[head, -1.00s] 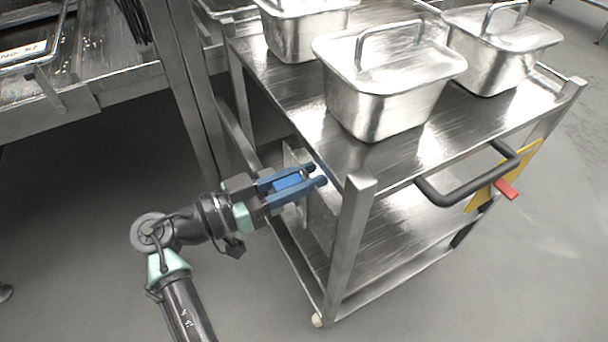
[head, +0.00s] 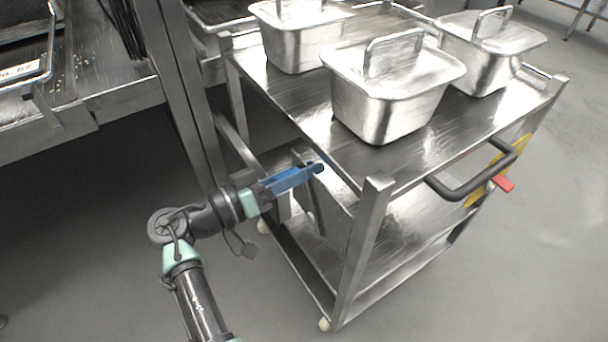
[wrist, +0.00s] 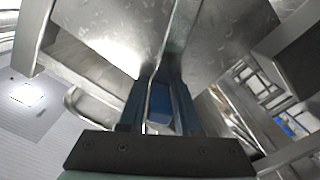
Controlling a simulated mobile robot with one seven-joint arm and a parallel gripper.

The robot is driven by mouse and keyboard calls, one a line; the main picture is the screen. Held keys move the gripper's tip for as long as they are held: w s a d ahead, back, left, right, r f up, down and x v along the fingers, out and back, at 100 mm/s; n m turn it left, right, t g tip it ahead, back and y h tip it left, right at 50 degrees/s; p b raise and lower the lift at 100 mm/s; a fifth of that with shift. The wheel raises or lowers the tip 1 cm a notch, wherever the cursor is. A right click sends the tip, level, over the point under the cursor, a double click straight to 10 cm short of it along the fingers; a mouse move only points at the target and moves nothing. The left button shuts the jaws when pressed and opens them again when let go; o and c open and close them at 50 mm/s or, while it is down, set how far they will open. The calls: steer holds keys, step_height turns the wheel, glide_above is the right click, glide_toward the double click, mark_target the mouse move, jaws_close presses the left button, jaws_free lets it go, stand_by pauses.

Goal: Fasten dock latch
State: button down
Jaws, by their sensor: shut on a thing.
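My gripper (head: 318,168) reaches from the left to the near left side of the steel cart (head: 376,184), just below its top shelf. Its blue fingers are seen nearly edge-on. In the wrist view, my gripper (wrist: 160,76) is shut on a small blue piece (wrist: 160,104) between its fingers, seemingly the handle of the dock latch. Steel plates stand close around the fingertips. The rest of the latch is hidden behind the fingers and the plates, so I cannot tell its position.
Several lidded steel pans (head: 388,100) stand on the cart's top shelf. A black push handle (head: 470,186) and a red lever (head: 503,183) on a yellow plate (head: 522,150) are at its right end. A steel table (head: 90,100) is at left. The floor in front is clear.

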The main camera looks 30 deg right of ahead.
steer(key=shift+w+f+n, duration=0.5)
steer(key=shift+w+n, duration=0.25)
steer(key=shift+n, duration=0.45)
steer(key=shift+d, duration=0.1)
steer(key=c, duration=0.8)
jaws_free()
steer(key=shift+o, duration=0.2)
steer(key=shift+w, duration=0.1)
steer(key=a+p, duration=0.1)
steer(key=a, duration=1.2)
steer(key=shift+s, duration=0.25)
